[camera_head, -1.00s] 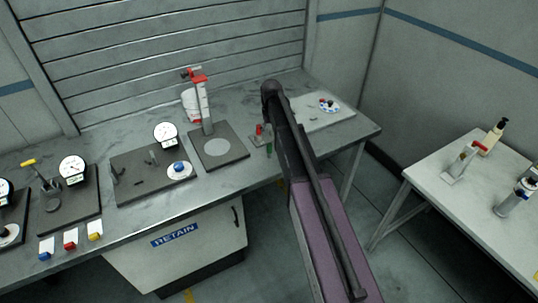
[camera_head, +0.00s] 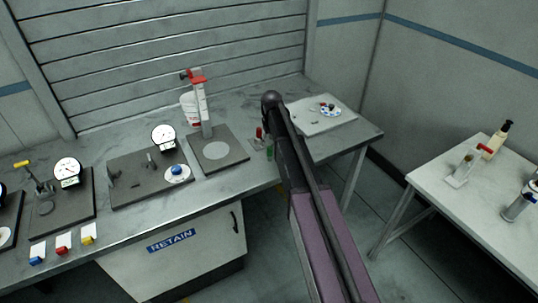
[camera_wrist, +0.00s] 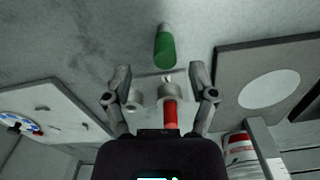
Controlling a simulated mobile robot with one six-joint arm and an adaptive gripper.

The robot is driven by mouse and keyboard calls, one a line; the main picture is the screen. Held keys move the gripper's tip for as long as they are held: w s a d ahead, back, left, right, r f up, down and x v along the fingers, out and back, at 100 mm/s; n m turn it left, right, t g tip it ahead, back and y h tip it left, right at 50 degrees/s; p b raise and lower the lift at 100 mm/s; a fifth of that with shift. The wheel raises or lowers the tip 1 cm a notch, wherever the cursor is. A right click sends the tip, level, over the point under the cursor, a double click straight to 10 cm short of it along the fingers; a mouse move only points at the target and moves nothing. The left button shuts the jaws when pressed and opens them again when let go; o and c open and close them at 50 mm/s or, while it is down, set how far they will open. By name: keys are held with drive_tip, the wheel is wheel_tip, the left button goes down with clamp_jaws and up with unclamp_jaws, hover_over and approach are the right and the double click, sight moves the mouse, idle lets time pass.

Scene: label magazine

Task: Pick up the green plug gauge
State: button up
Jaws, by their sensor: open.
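The green plug gauge (camera_head: 270,154) shows near the front edge of the workbench in the head view, partly beside my arm. In the wrist view, the green plug gauge (camera_wrist: 165,48) is a green cylinder with a paler far end, just beyond the fingertips and roughly centred between them. My gripper (camera_wrist: 160,70) is open, with one finger on each side and nothing gripped. A red-handled gauge (camera_wrist: 170,114) and a grey cylindrical piece (camera_wrist: 134,100) show between the fingers, nearer the palm. My arm hides the gripper in the head view.
A dark plate with a pale disc (camera_head: 217,150) and a red-topped stand (camera_head: 200,100) are left of the gauges. A pale tray (camera_head: 310,118) lies to the right behind my arm. Dial gauges stand further left. A separate table (camera_head: 440,190) is at right.

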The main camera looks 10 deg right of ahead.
sight(270, 147)
drive_tip(key=shift+f, duration=0.1)
drive_tip(key=f+b, duration=0.3)
drive_tip(key=shift+w+a+f+b, duration=0.1)
drive_tip(key=shift+a+f+b, duration=0.1)
drive_tip(key=shift+a+b, duration=0.1)
drive_tip(key=shift+f+b, duration=0.85)
clamp_jaws()
